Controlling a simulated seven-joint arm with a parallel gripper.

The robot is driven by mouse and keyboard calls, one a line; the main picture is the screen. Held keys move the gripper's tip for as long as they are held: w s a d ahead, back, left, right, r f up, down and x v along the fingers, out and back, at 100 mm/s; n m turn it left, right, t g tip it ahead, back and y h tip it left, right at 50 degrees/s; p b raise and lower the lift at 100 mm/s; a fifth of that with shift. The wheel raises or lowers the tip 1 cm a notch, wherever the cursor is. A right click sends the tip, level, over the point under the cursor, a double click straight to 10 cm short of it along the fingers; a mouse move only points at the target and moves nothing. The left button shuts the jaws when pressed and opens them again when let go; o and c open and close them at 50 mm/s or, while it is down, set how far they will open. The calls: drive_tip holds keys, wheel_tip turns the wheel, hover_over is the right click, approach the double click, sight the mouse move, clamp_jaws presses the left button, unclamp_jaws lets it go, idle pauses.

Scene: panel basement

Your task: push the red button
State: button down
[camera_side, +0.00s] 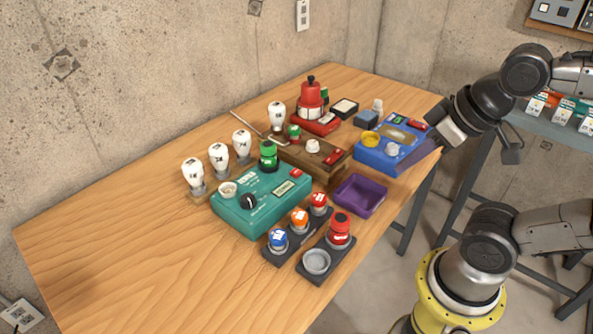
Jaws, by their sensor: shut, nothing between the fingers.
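A black strip (270,257) near the front of the wooden table carries three capped buttons in a row: blue (278,240), orange (299,220) and red (318,202). The red button is at the strip's far right end. A second dark base (335,264) beside it carries a taller red knob-like piece (340,230) and a grey round cup (316,262). My gripper (448,128) is shut and empty at the table's right edge, near the blue box, well to the upper right of the red button. Its fingertips are small and hard to make out.
A purple tray (361,195) lies between the red button and the blue box (393,148). A teal box (262,205), several white bulbs (219,157), a brown box (325,170) and a red device (311,100) stand around. The table's left front is clear.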

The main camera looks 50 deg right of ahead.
drive_tip(key=w+a+r+m+t, duration=0.1)
drive_tip(key=w+r+m+t, duration=0.1)
drive_tip(key=w+r, duration=0.35)
drive_tip(key=m+t+y, duration=0.1)
drive_tip(key=m, duration=0.4)
hover_over(300, 174)
wheel_tip(300, 174, down, 8)
drive_tip(key=shift+r, duration=0.15)
drive_tip(key=shift+f, duration=4.35)
drive_tip(key=shift+a+f, duration=0.1)
drive_tip(key=shift+f, duration=0.05)
drive_tip(key=shift+f, duration=0.3)
